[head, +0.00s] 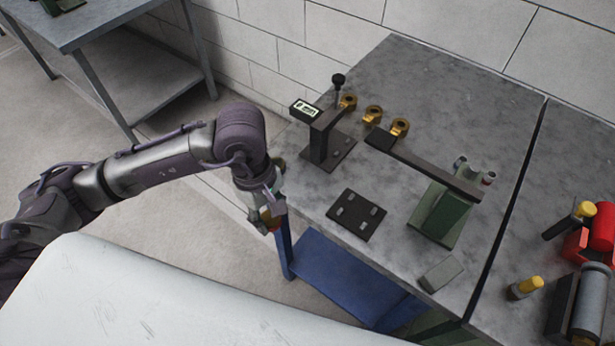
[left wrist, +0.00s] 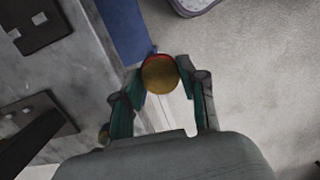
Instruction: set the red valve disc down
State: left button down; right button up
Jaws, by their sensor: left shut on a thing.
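My left gripper (head: 268,214) hangs just off the left edge of the grey bench, pointing down. It is shut on the red valve disc, which is mostly hidden by the fingers in the head view. In the left wrist view, the valve disc (left wrist: 160,75) shows a round brass-coloured face with a thin red rim, between the tips of my left gripper (left wrist: 162,84). Floor and the bench's edge lie below it there. My right gripper is not in view.
The bench (head: 440,105) holds a dark stand (head: 328,140), several brass rings (head: 372,114), a flat black plate (head: 356,214), a green block with a dark bar (head: 440,210) and a small grey block (head: 440,273). Red equipment (head: 602,232) stands at right. A blue shelf (head: 345,275) is below.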

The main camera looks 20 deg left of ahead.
pick_arm(q)
jog(key=r+n+p, duration=0.1)
jog(key=r+n, duration=0.2)
jog(key=r+n+t, duration=0.1)
jog(key=r+n, duration=0.2)
jog(key=shift+s+d+r+n+p, duration=0.1)
jog(key=shift+s+r+n+p, duration=0.15)
jog(key=shift+n+p, duration=0.15)
notch_tip(320, 180, up, 2)
jog(key=n, duration=0.3)
jog(key=shift+d+r+p, duration=0.15)
jog(key=shift+p, duration=0.2)
jog(key=r+n, duration=0.1)
jog(key=n, duration=0.1)
jog(key=p, duration=0.3)
send_over(304, 186)
notch_tip(304, 186, down, 7)
jog(key=shift+r, duration=0.15)
notch_tip(304, 186, down, 3)
jog(key=shift+f+p, duration=0.1)
jog(key=shift+p, duration=0.55)
jog(key=shift+f, duration=0.55)
jog(key=c, duration=0.6)
grip_release()
jog(key=shift+c, duration=0.2)
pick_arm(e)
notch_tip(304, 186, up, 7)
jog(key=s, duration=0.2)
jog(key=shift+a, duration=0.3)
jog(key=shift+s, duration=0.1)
